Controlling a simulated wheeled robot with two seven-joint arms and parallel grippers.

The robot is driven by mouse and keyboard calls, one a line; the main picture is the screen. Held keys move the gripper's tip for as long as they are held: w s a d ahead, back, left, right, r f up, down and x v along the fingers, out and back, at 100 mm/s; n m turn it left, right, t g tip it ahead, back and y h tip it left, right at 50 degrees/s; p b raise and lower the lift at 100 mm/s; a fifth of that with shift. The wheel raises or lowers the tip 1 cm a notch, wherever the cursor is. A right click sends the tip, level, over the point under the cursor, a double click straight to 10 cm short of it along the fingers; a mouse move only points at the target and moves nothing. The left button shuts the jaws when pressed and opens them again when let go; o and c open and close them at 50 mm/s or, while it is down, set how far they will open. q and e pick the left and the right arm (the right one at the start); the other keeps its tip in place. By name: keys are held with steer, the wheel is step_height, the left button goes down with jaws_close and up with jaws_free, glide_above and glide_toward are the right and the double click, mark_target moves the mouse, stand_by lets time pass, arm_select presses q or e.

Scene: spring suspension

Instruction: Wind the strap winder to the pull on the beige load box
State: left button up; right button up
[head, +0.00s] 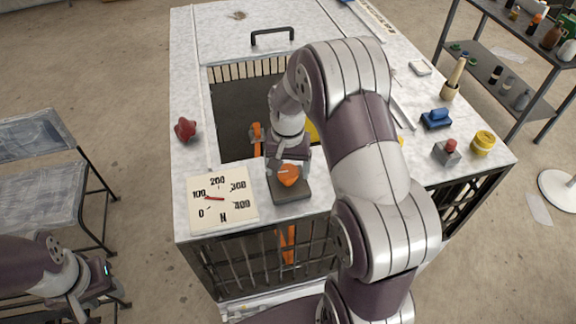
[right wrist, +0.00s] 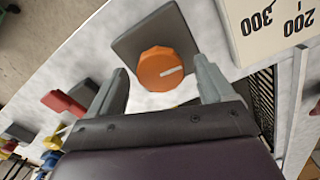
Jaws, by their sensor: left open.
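The strap winder is an orange knob (head: 289,176) with a pale mark, on a dark square base (head: 291,194) at the table's front edge. In the right wrist view the knob (right wrist: 166,69) lies between and ahead of the fingertips. My right gripper (right wrist: 163,82) is open, its fingers apart on either side, with no clear contact. The beige load box (head: 222,200) sits left of the winder, its dial marked 0 to 400 N. Its red needle points near 100. An orange strap (head: 287,245) hangs below the winder. My left gripper (head: 95,290) is open, low at the left, away from the table.
A dark barred opening (head: 240,105) lies behind the winder. A red knob (head: 185,129) sits at the left; a blue part (head: 436,118), a grey block with a red top (head: 446,151) and a yellow part (head: 483,142) stand at the right. My right arm covers the middle.

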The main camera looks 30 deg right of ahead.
mark_target(288, 171)
steer(key=shift+r, duration=0.1)
step_height(288, 171, up, 4)
steer(key=b, duration=0.3)
steer(key=shift+w+r, duration=0.15)
steer(key=shift+r, duration=0.1)
step_height(288, 171, up, 8)
steer(key=p, duration=0.5)
steer(key=shift+a, duration=0.1)
stand_by(0.8)
